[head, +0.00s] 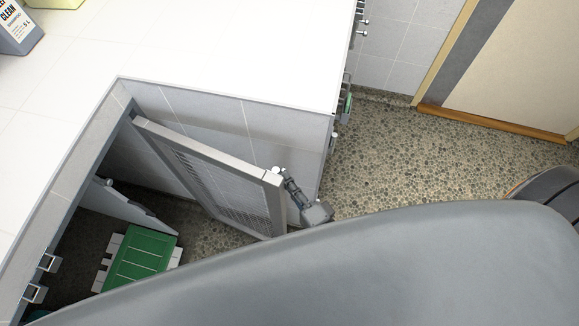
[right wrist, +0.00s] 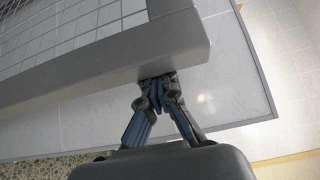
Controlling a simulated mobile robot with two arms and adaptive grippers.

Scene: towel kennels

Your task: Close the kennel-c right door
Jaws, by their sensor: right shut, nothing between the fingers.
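A grey-framed door with a wire mesh panel (head: 208,172) stands swung open from the tiled kennel block, hinged at its upper left corner in the head view. I take it as the kennel-c right door; no label shows. Its frame (right wrist: 110,68) crosses the right wrist view. My right gripper (head: 288,180) is at the door's free end, on its outer right side. In the right wrist view its closed fingertips (right wrist: 157,80) are at the lower edge of the frame, with nothing between them. Whether they touch it is unclear. My left gripper is not in view.
A green slatted bed board (head: 140,256) lies on the floor left of the door. Pebbled floor (head: 380,165) is clear at right, before a wood-framed doorway (head: 500,118).

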